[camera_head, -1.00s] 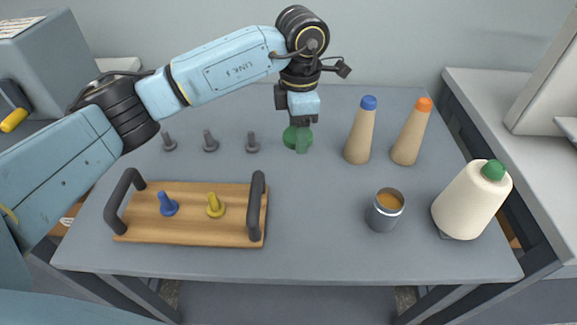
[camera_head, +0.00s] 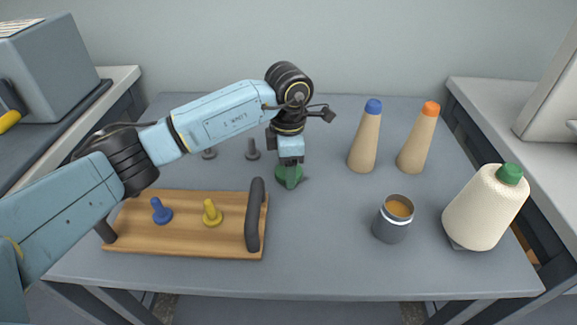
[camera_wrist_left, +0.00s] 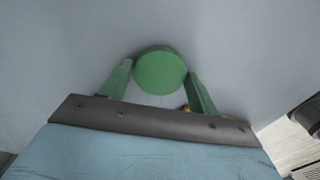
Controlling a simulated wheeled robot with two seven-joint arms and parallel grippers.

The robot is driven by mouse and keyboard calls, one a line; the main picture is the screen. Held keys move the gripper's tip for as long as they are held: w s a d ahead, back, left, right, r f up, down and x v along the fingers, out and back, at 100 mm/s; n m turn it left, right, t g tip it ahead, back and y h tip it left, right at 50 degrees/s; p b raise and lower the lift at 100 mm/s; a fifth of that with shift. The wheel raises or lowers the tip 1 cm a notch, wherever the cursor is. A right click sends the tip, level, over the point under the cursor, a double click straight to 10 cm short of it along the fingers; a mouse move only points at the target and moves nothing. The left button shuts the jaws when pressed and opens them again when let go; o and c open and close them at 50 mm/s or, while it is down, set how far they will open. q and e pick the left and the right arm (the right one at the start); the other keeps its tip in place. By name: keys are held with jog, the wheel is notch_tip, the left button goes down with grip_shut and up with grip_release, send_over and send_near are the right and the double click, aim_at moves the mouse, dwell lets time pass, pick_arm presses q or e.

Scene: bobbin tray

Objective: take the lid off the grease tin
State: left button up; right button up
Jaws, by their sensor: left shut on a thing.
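The grease tin (camera_head: 391,230) is a small grey cup standing upright on the table, right of centre. Its top is uncovered and orange-brown grease shows inside. A round green lid (camera_head: 283,172) is between the fingers of my left gripper (camera_head: 290,172), left of and behind the tin, apart from it. In the left wrist view the lid (camera_wrist_left: 160,72) is a flat green disc, with a green finger on either side of it. The left gripper is shut on it. The lid's exact height over the table is hard to tell. My right gripper is out of view.
A wooden tray (camera_head: 180,240) with dark handles holds a blue peg (camera_head: 161,212) and a yellow peg (camera_head: 212,213). Two cones (camera_head: 364,145) stand behind the tin, and a cream thread spool (camera_head: 484,210) stands right of it. Grey pegs (camera_head: 253,151) stand at the back left.

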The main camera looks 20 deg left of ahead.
pick_arm(q)
jog(key=shift+f, duration=0.1)
jog(key=o, duration=1.1)
